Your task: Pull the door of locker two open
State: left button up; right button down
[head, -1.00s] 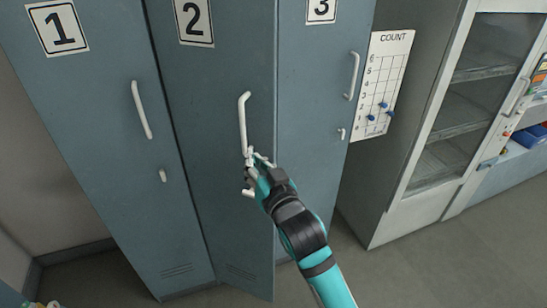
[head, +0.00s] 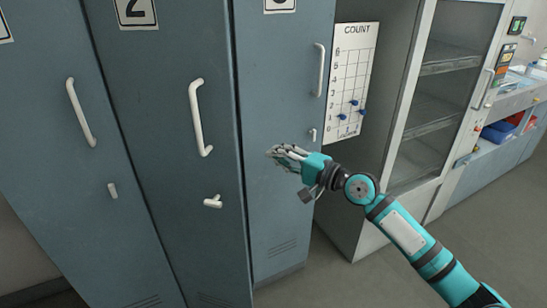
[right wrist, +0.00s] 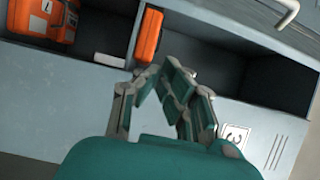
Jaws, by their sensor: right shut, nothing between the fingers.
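The blue-grey door of locker two (head: 165,130) stands in the middle-left of the head view, its "2" label (head: 136,12) cut off at the top. Its right edge seems to stand out in front of locker three, slightly ajar; how far I cannot tell. The door has a long white handle (head: 198,118) and a small white latch (head: 213,201). My right gripper (head: 272,153) is in front of locker three's door, right of the handle and apart from it. Its fingers are shut and empty. They also show in the right wrist view (right wrist: 178,82). My left gripper is out of view.
Locker one (head: 45,150) is at left and locker three (head: 285,90) at right, with its own handle (head: 319,70). A count chart (head: 350,75) and glass cabinet (head: 440,90) are further right. The right wrist view shows orange cases (right wrist: 148,37) in dark compartments.

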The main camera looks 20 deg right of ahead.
jog(key=p+x, duration=0.2)
jog(key=x, duration=0.6)
jog(key=s+a+p, duration=0.2)
jog(key=s, duration=0.1)
jog(key=shift+s+a+f, duration=0.1)
jog(key=shift+a, duration=0.2)
